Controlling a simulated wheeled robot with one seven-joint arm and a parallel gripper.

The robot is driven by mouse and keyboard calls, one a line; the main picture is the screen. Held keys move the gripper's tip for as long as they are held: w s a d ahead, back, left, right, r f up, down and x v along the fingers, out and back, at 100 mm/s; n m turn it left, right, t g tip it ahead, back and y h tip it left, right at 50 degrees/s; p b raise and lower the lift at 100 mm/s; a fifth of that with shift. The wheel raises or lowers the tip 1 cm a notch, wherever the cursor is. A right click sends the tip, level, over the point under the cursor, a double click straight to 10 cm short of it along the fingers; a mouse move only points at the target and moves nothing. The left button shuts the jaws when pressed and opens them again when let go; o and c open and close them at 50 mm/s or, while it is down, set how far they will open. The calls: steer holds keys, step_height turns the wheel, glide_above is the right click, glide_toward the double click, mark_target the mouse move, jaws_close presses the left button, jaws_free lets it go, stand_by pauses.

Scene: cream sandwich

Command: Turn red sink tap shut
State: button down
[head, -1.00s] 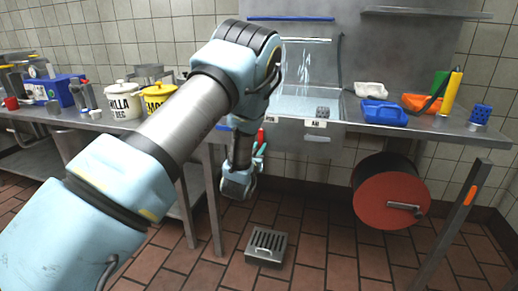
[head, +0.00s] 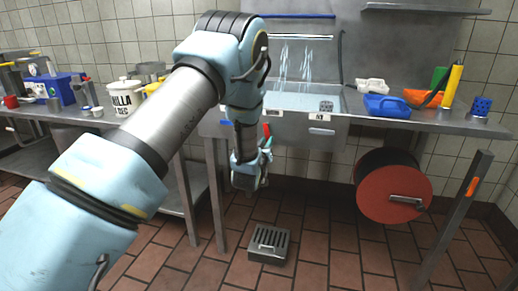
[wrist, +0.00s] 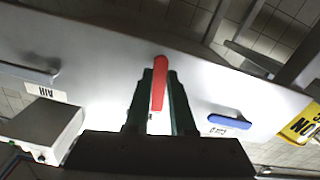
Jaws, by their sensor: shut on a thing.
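The red tap handle (wrist: 159,83) stands in the middle of the wrist view, between the two dark fingers of my gripper (wrist: 161,100). The fingers are shut on it. In the head view, the red handle (head: 267,130) shows as a small red tip at the sink's front, with my gripper (head: 268,147) at it. Water streams fall into the sink basin (head: 290,101) behind my arm. The tap's base is hidden by the gripper.
A blue handle (wrist: 229,121) with a label sits on the sink front, right of my gripper in the wrist view. Blue (head: 387,106) and orange (head: 424,98) containers stand on the right counter. A red reel (head: 394,194) hangs below. A floor grate (head: 269,244) lies underneath.

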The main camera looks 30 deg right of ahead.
steer(key=n+b, duration=0.2)
steer(key=s+d+n+b, duration=0.1)
steer(key=n+b, duration=0.1)
steer(key=r+n+b, duration=0.1)
steer(key=n, duration=0.2)
steer(key=shift+s+d+r+b, duration=0.1)
steer(key=shift+s+d+b, duration=0.25)
steer(key=shift+d+b, duration=0.05)
steer(key=n, duration=0.1)
steer(key=r+n+b, duration=0.1)
steer(key=n+b, duration=0.1)
steer(key=n, duration=0.1)
steer(key=shift+s+d+r, duration=0.15)
steer(key=shift+s+d, duration=0.15)
steer(key=shift+s+d+r+n+b, duration=0.1)
steer(key=shift+r+n+b, duration=0.35)
steer(key=shift+n, duration=0.3)
steer(key=shift+d+r+n+b, duration=0.1)
steer(key=shift+r+n+b, duration=0.15)
steer(key=shift+n+b, duration=0.4)
steer(key=shift+s+r+n+b, duration=0.1)
steer(key=shift+r+n+b, duration=0.25)
steer(key=shift+n, duration=0.55)
steer(key=c, duration=0.8)
jaws_free()
steer(key=shift+r, duration=0.1)
steer(key=shift+o, duration=0.2)
